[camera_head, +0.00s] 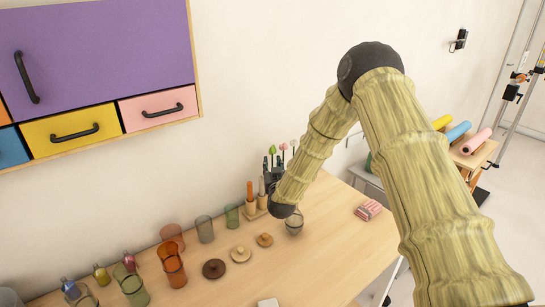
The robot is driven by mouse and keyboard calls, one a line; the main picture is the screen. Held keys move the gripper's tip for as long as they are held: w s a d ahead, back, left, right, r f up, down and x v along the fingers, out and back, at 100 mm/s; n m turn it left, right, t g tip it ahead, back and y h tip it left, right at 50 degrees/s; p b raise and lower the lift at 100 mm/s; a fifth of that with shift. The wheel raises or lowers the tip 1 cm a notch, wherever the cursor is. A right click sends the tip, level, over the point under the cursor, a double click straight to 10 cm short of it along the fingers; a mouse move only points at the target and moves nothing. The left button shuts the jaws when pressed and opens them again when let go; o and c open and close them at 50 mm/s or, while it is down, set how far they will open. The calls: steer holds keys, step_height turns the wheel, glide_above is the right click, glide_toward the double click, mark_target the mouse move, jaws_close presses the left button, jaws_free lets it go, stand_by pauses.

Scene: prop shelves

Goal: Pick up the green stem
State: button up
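Several thin stems stand near the wall at the back of the table. One has a green bud-like top (272,150); beside it are a red-topped stem (283,148) and a pale-topped one (293,144). My gripper (270,163) shows as small dark parts just below the green top, beside my wrist. My forearm hides the lower stems and whatever holds them. I cannot tell whether the fingers touch a stem or are open or shut.
The wooden table (320,265) holds an orange candle-like stick (250,191), a green glass (232,216), a clear round glass (294,223), wooden lids (241,254) and a pink striped bundle (369,210). Coloured glasses crowd the left. The right front is clear. Drawers (78,131) hang above left.

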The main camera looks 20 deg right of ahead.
steer(key=shift+w, duration=0.25)
jaws_close()
steer(key=shift+r, duration=0.15)
